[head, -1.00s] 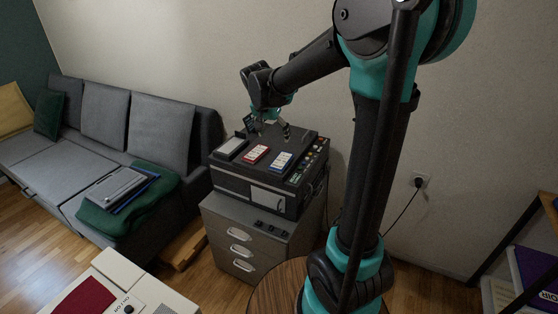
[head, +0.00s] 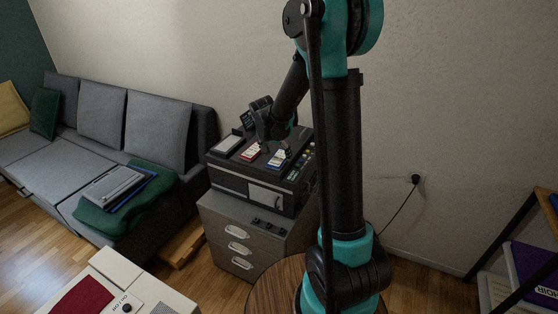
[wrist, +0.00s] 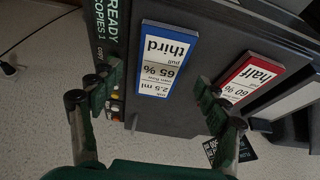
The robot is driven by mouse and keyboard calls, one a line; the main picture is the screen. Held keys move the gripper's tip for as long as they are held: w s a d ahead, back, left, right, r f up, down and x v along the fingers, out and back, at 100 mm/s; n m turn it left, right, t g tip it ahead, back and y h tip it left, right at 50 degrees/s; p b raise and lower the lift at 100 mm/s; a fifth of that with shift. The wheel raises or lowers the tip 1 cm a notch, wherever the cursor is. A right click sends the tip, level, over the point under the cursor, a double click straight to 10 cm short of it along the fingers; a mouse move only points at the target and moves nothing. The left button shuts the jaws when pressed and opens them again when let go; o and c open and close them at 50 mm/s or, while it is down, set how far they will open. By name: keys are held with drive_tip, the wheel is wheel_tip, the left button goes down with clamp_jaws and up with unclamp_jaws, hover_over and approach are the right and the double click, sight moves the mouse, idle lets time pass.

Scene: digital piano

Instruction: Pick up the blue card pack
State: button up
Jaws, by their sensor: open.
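The blue card pack (head: 278,159) lies flat on top of the dark printer-like machine, at the right of the red card pack (head: 250,153). In the wrist view the blue card pack (wrist: 165,62) is a white card with a blue border, marked "third" and "65 %". The red card pack (wrist: 250,78), marked "half", is at its right. My gripper (wrist: 152,92) is open and empty, with one finger on each side of the blue pack's near end in the picture. In the head view my gripper (head: 274,146) is over the blue pack. I cannot tell its height above it.
The machine (head: 250,187) stands on a grey drawer cabinet (head: 241,230). A pale device (head: 227,144) lies left of the red pack. A button panel (head: 303,161) is at the right edge. A grey sofa (head: 150,135) stands left and a round wooden table (head: 277,285) in front.

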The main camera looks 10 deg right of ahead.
sight(279, 159)
drive_tip(key=shift+x, duration=1.1)
drive_tip(key=shift+c, duration=0.4)
drive_tip(key=c, duration=1.2)
